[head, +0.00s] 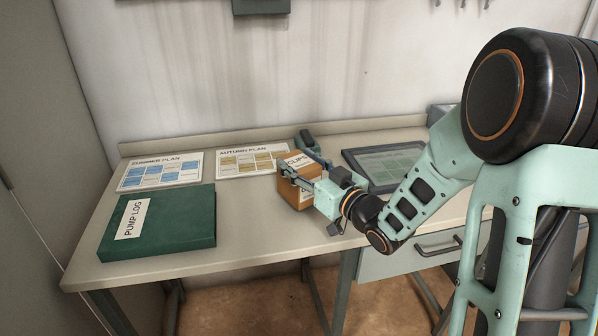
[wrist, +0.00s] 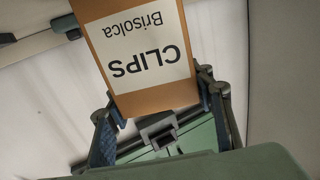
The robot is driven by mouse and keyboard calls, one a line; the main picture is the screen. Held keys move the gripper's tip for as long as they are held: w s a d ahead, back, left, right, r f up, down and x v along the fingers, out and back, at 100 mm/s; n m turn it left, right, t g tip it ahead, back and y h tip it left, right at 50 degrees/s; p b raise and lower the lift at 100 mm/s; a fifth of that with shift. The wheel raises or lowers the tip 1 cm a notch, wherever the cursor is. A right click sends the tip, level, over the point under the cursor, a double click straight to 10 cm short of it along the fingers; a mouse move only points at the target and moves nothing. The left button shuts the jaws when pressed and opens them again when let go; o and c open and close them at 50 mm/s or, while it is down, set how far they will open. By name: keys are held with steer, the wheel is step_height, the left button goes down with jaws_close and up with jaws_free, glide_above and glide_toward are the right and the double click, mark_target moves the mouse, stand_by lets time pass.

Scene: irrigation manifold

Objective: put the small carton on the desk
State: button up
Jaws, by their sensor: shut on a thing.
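The small carton (head: 289,191) is an orange-brown box with a white label reading CLIPS. My gripper (head: 303,180) is shut on it, over the middle of the desk (head: 252,222), towards the front of the autumn plan sheet. In the wrist view the carton (wrist: 150,97) sits between the two fingers of my gripper (wrist: 163,105), its label upside down. The carton looks upright. I cannot tell whether its base touches the desk top or is slightly above it.
A green PUMP LOG binder (head: 170,222) and a summer plan sheet (head: 160,172) lie on the left. The autumn plan sheet (head: 245,162) lies behind the carton. A dark-framed tablet (head: 385,163) lies to the right. Bare desk shows between binder and carton.

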steer(key=shift+f, duration=0.75)
steer(key=shift+f, duration=0.15)
steer(key=o, duration=1.3)
steer(key=v, duration=0.3)
steer(key=p+v, duration=0.1)
steer(key=v, duration=0.3)
steer(key=p+v, duration=0.1)
steer(key=v, duration=0.2)
steer(key=shift+s+d+r, duration=0.2)
steer(key=shift+r, duration=0.1)
steer(key=shift+s+d+f+p, duration=0.15)
steer(key=shift+s+d+p, duration=0.3)
steer(key=shift+s+p, duration=0.15)
